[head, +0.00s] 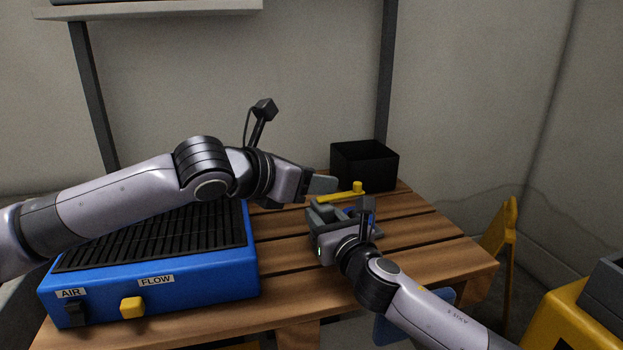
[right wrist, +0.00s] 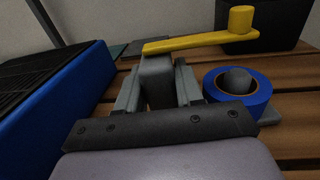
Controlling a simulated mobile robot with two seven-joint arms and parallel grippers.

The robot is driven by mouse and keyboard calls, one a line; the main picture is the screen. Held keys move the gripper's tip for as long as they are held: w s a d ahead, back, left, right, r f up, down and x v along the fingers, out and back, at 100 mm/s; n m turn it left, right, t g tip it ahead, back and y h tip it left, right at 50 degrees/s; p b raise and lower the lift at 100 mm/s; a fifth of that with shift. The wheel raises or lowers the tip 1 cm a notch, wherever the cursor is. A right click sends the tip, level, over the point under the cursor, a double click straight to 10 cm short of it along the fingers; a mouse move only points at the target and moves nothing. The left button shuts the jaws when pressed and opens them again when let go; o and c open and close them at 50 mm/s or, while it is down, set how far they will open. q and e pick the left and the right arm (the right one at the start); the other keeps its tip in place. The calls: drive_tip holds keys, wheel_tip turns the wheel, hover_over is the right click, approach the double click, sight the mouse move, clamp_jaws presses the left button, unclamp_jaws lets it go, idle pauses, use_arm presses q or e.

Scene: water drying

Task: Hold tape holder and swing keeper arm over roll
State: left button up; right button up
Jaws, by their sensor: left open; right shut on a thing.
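The tape holder's grey post (right wrist: 157,82) stands between the fingers of my right gripper (head: 330,214), which is shut on it. The gripper also shows in the right wrist view (right wrist: 158,92). The yellow keeper arm (head: 338,197) reaches right from the post top, with an upright knob (right wrist: 242,18) at its free end. A blue tape roll (right wrist: 210,86) sits around a grey hub, right of the post. The keeper arm is higher than the roll and seems to pass behind it. My left gripper (head: 322,184) is open, close to the keeper arm's left end; its fingers partly overlap in view.
A blue unit (head: 150,300) with a black slatted top, AIR and FLOW labels and a yellow knob stands on the left of the slatted wooden table (head: 440,250). A black open box (head: 365,168) stands behind the holder. The table's right side is clear.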

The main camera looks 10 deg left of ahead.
idle(0.4)
drive_tip(key=o, duration=1.2)
